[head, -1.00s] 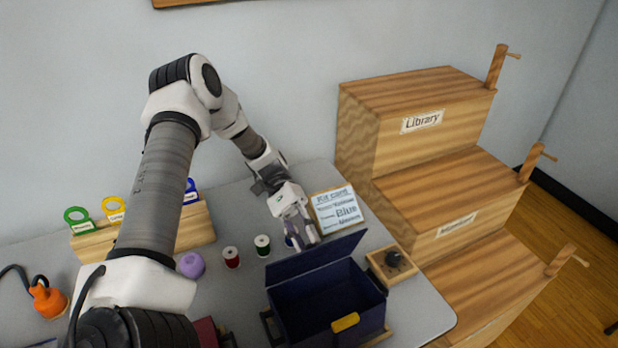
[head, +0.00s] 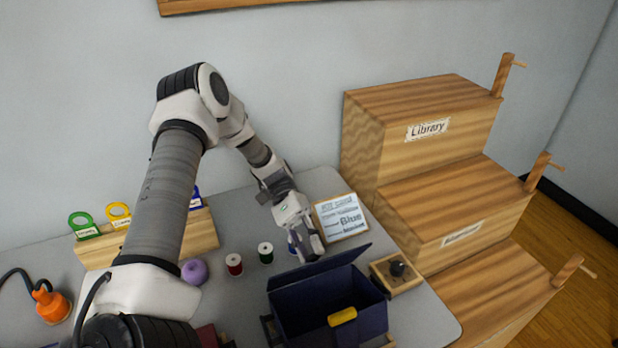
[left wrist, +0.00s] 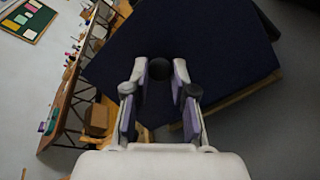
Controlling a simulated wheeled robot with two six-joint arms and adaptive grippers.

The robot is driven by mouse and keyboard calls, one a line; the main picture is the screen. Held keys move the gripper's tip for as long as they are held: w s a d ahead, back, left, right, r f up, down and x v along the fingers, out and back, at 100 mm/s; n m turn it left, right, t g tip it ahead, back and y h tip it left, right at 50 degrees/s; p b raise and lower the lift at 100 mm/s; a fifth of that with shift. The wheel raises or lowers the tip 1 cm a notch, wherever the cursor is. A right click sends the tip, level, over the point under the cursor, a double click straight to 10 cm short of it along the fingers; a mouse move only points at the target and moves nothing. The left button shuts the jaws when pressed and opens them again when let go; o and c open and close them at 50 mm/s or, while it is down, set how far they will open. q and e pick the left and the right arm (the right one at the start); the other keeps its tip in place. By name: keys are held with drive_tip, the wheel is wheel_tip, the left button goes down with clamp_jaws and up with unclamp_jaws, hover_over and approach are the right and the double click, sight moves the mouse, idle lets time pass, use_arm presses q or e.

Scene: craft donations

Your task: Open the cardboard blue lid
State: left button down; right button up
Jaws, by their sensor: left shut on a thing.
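The dark blue box (head: 330,312) stands at the front of the table, with a yellow tab on its front wall. Its blue lid (head: 318,268) is raised at the back edge, and the box interior shows in the head view. My left gripper (head: 308,254) is behind the lid, at its outer face. In the left wrist view, my left gripper's fingers (left wrist: 159,92) are closed around a dark round knob (left wrist: 159,72) on the lid (left wrist: 220,45). The lid partly hides the fingertips in the head view. My right gripper is not in view.
A kit card (head: 341,217) reading "Blue" stands behind the lid. A wooden block with a dark knob (head: 397,268) is close on the right. Wooden steps (head: 430,150) rise at right.

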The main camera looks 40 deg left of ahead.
use_arm(q)
drive_tip(key=c, duration=0.9)
unclamp_jaws()
drive_tip(key=shift+c, duration=0.2)
drive_tip(key=shift+a, duration=0.1)
drive_tip(key=v, duration=1.2)
